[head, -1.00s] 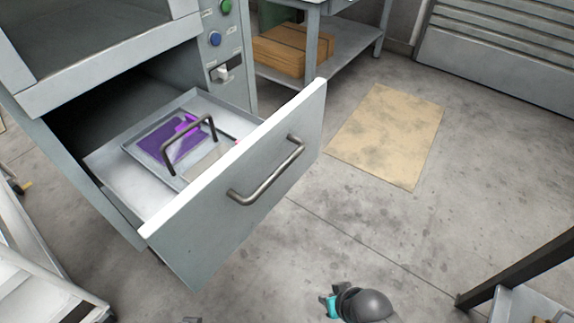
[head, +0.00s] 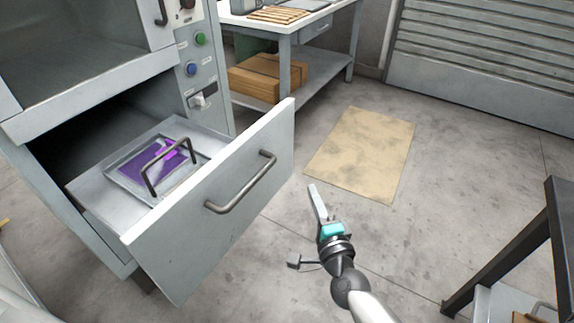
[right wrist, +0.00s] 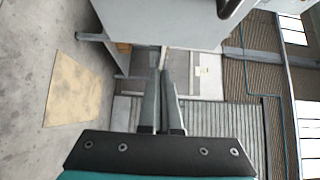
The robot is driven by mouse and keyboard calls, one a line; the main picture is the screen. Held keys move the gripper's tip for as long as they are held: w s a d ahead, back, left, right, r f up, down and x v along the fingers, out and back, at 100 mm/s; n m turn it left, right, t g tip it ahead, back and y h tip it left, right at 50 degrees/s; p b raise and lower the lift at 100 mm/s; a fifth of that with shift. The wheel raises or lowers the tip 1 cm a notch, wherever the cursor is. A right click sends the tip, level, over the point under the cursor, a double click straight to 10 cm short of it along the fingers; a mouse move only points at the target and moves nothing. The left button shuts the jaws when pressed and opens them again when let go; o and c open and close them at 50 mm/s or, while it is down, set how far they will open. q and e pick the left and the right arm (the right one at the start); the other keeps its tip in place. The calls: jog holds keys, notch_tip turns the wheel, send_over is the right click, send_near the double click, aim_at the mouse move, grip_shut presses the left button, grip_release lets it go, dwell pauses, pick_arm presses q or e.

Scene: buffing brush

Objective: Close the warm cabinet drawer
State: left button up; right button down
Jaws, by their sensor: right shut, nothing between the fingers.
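The warm cabinet (head: 90,95) stands at the left in the head view. Its lower drawer is pulled out, and the drawer front (head: 215,205) faces right with a dark bar handle (head: 243,183). Inside the drawer lies a tray with a purple item (head: 153,160) and a dark arched handle (head: 168,165). My right gripper (head: 314,190) is shut and empty, to the right of the drawer front and apart from it. In the right wrist view its fingers (right wrist: 164,75) are together, below the edge of a grey panel (right wrist: 165,22). My left gripper does not show.
A workbench (head: 300,40) with a cardboard box (head: 265,78) on its lower shelf stands behind. A tan mat (head: 362,155) lies on the floor. A dark-legged table (head: 520,245) stands at the right. The floor between it and the drawer is open.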

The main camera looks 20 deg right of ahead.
jog(key=b, duration=0.2)
send_near(284, 153)
jog(key=w+d, duration=0.2)
jog(key=d, duration=0.1)
jog(key=w, duration=0.1)
jog(key=w+a, duration=0.1)
jog(key=w, duration=0.1)
jog(key=shift+a+f, duration=0.15)
jog(key=shift+f, duration=0.05)
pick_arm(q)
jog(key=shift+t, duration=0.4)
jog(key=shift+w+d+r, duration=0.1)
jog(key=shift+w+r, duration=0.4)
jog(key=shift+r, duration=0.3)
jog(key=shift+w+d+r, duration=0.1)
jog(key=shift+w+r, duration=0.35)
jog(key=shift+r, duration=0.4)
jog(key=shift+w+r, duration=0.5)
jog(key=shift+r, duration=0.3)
pick_arm(e)
jog(key=shift+w+a, duration=0.4)
jog(key=shift+w, duration=0.05)
